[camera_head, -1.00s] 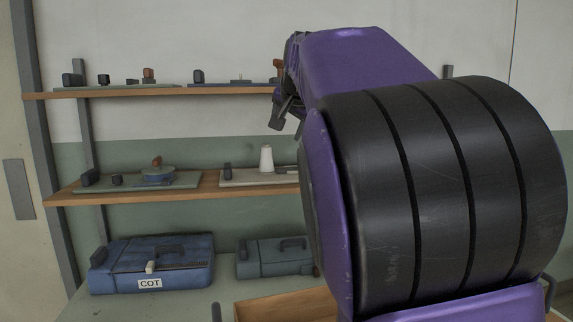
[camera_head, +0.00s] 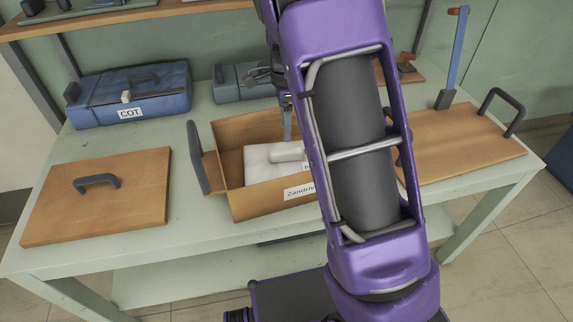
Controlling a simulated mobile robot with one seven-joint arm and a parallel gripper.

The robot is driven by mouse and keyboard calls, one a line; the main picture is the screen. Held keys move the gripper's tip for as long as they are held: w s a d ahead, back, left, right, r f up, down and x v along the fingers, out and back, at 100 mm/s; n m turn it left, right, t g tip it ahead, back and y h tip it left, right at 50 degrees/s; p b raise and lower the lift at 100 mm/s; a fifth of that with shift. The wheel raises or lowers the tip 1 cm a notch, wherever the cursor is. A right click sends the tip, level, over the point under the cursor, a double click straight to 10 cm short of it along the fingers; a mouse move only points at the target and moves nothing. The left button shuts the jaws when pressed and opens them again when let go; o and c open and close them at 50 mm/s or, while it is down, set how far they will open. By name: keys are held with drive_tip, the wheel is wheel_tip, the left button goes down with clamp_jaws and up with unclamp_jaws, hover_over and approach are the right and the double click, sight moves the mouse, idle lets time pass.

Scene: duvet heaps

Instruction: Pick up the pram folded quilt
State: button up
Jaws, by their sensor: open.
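A white folded quilt (camera_head: 262,166) lies inside an open wooden box (camera_head: 235,198) at the middle of the table, with a lighter roll or handle-like piece on its top. My arm hides the right part of the box and perhaps some of the quilt. A label on the box front starts with "Zandriv"; the rest is hidden. A blue case (camera_head: 160,95) labelled "COT" stands at the back left. My gripper (camera_head: 286,112) is open, partly seen beside my arm, above the back of the box. No label reading "pram" is readable.
A wooden board with a grey handle (camera_head: 120,195) lies at the left of the pale green table (camera_head: 200,240). Another handled board (camera_head: 460,150) lies at the right, near a blue upright post (camera_head: 456,55).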

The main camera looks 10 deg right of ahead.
sight(286, 150)
wheel_tip(286, 150, down, 4)
drive_tip(key=shift+r, duration=0.1)
drive_tip(key=f, duration=0.1)
drive_tip(key=f+b, duration=0.1)
drive_tip(key=f, duration=0.3)
drive_tip(key=shift+s+f+b, duration=0.15)
drive_tip(key=shift+s+b, duration=0.1)
drive_tip(key=shift+b, duration=0.1)
drive_tip(key=shift+c, duration=0.2)
clamp_jaws()
idle(0.9)
